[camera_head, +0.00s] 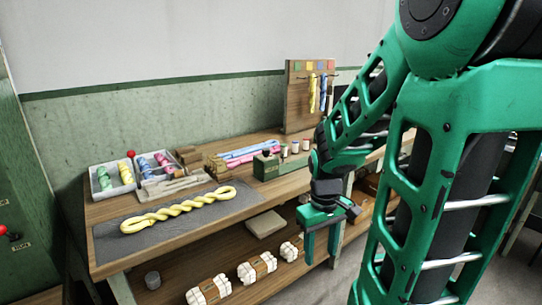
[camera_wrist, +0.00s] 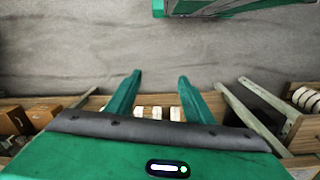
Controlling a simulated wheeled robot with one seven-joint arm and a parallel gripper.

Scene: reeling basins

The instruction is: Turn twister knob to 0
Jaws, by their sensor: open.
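No knob can be clearly read as the twister knob, and no 0 mark is legible. A small red-knobbed control (camera_head: 4,230) sits on the green cabinet at the far left edge, partly cut off. A green box (camera_head: 266,168) with a small dark part on top stands on the workbench among spools. My gripper (camera_head: 321,252) is open and empty, fingers pointing down, in front of the bench's front edge and apart from both. In the wrist view my gripper (camera_wrist: 159,80) shows two spread green fingers with nothing between them.
The wooden workbench (camera_head: 190,215) bears a yellow twisted skein (camera_head: 175,212) on a grey mat (camera_head: 108,240), trays of coloured skeins (camera_head: 112,190) and a pegboard (camera_head: 297,110). White bundles (camera_head: 208,291) lie on the lower shelf. Floor in front of the bench is clear.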

